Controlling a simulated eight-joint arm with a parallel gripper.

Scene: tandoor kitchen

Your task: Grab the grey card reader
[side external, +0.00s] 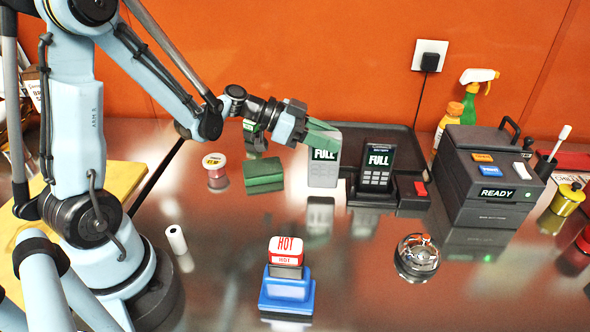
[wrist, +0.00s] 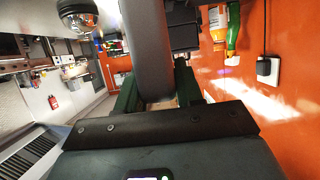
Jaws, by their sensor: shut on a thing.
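The grey card reader (side external: 323,172) stands upright in the side view, its screen reading FULL. My gripper (side external: 322,138) reaches it from the left, with its green fingers shut on the reader's upper part. A small gap seems to show between the reader's bottom and its reflection on the steel counter. In the wrist view the reader is a dark grey slab (wrist: 145,45) between the green fingers of my gripper (wrist: 155,92); its face is not visible there.
A black card reader (side external: 376,172) showing FULL stands just right. A green block (side external: 263,178) lies left, a grey READY machine (side external: 490,193) right. A blue-based HOT stamp (side external: 287,292) and a round metal item (side external: 416,260) stand in front. The counter between is clear.

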